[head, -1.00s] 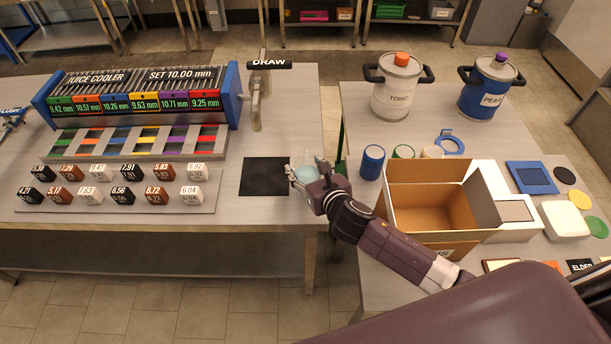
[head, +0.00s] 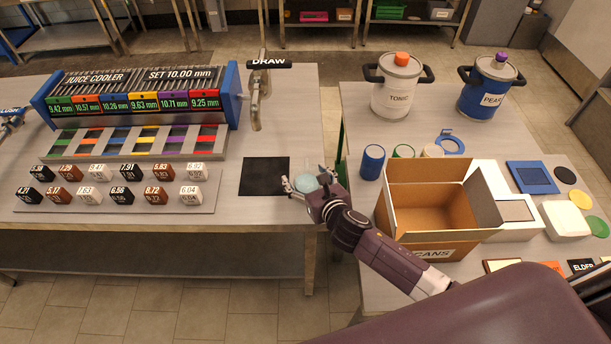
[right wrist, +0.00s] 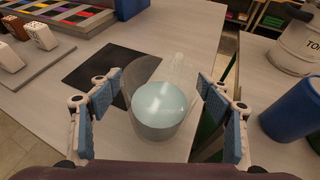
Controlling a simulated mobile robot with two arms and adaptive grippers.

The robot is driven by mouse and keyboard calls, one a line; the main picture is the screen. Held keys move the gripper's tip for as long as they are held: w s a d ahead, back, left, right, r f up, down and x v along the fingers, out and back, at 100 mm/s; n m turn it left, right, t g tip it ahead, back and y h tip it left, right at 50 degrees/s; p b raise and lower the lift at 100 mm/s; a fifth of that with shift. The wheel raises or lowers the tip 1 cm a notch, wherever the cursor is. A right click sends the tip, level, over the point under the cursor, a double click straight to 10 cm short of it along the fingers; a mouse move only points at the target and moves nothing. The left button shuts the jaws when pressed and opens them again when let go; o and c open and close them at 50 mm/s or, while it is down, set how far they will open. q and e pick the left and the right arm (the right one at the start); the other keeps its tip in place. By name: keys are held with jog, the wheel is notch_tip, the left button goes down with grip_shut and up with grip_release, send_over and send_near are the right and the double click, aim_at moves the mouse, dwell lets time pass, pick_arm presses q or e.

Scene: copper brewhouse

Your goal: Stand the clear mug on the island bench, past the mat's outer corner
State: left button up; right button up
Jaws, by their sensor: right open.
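The clear mug (right wrist: 160,108), with pale blue liquid low inside, looks upright on the island bench (right wrist: 200,35), just right of the black mat (head: 262,178) near its front right corner. Its handle points away in the right wrist view. In the head view the mug (head: 306,182) is partly hidden by my right gripper (head: 304,178). The right fingers are spread on either side of the mug, with a gap visible on the right side. Whether its base touches the bench is hard to tell.
The draw tap (head: 258,95) stands behind the mat. The juice cooler (head: 140,95) and a tray of numbered cubes (head: 120,205) are to the left. Right of the bench edge, a second table holds an open carton (head: 428,205), a blue cup (head: 372,162) and two canisters (head: 398,90).

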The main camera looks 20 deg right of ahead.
aim_at(313, 185)
jog(key=shift+r, duration=0.15)
jog(key=shift+s, duration=0.25)
jog(key=b+v, duration=0.1)
jog(key=v, duration=0.9)
jog(key=shift+s+d+r, duration=0.1)
jog(key=shift+s+r, duration=0.25)
jog(key=shift+s, duration=0.3)
